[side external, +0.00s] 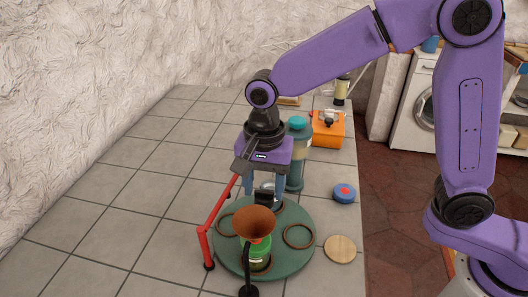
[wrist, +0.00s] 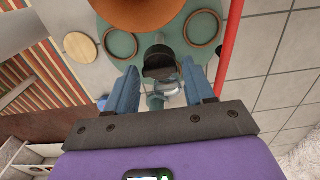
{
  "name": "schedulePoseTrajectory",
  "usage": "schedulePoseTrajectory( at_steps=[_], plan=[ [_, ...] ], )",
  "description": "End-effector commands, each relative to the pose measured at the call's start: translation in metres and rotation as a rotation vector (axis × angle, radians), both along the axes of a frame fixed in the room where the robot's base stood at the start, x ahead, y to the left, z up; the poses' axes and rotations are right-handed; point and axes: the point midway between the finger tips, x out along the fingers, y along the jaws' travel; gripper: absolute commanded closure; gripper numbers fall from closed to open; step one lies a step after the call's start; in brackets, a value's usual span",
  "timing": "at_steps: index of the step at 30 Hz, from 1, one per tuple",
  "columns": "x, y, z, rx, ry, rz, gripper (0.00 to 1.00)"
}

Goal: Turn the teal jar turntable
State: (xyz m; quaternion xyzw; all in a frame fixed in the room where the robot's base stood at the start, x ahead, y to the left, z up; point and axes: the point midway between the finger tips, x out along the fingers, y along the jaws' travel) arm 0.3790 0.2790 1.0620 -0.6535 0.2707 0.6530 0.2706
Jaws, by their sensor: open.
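The teal turntable (side external: 285,262) is a round disc lying on the tiled counter, with several brown ring-shaped seats on it. It also shows in the wrist view (wrist: 133,68). A clear jar with a black lid (side external: 265,195) stands at its far side; its lid (wrist: 160,62) shows in the wrist view. A green jar (side external: 258,250) stands at the near side beneath a copper funnel (side external: 255,222). My gripper (side external: 263,193) is open and points down, its blue fingers (wrist: 160,70) on either side of the black-lidded jar. Contact with the jar cannot be told.
A red bent bar (side external: 216,208) stands along the turntable's left side. A black stand (side external: 248,290) is in front by the funnel. A teal canister (side external: 298,160), an orange box (side external: 328,130), a blue-and-red disc (side external: 344,193) and a wooden disc (side external: 340,249) lie right. The left counter is clear.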

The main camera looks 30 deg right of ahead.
Motion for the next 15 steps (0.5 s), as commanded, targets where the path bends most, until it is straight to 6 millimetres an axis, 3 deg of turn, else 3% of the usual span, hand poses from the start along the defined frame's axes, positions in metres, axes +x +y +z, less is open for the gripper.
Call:
schedulePoseTrajectory(
  at_steps=[15],
  plan=[
    [0.001, 0.001, 0.101, 0.006, -0.007, -0.001, 0.47]
  ],
)
